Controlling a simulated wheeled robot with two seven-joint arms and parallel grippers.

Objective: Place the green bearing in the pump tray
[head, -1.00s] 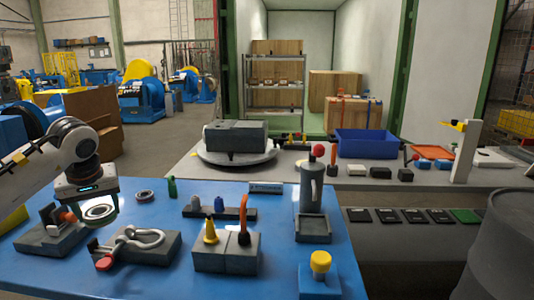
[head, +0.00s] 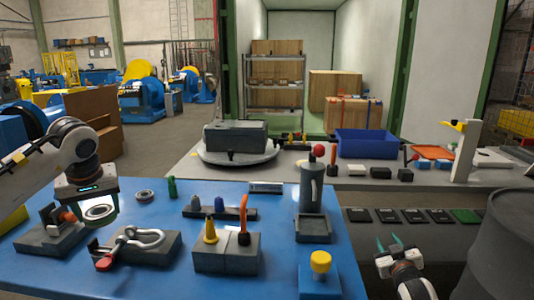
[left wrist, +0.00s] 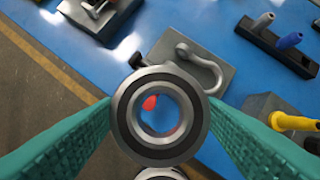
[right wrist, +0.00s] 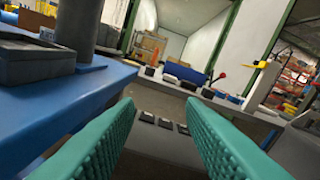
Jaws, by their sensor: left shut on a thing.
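My left gripper (head: 98,212) is shut on a ring-shaped bearing (left wrist: 160,116) and holds it above the left side of the blue table. The bearing has bright metal rings with a dark band between them; no green shows on it. The bearing also shows in the head view (head: 99,211). The pump tray (head: 313,238) appears to be the small grey tray at the foot of the grey pump cylinder (head: 311,185), right of the table's middle. My right gripper (head: 396,246) is open and empty, right of the blue table; its fingers are apart in the right wrist view (right wrist: 168,125).
Another ring (head: 145,196) lies on the blue table beside a green bottle (head: 172,187). A shackle block (head: 140,247), a block with yellow and orange-handled tools (head: 226,255) and a yellow-capped blue block (head: 320,280) stand near the front. A dark barrel (head: 500,245) stands at right.

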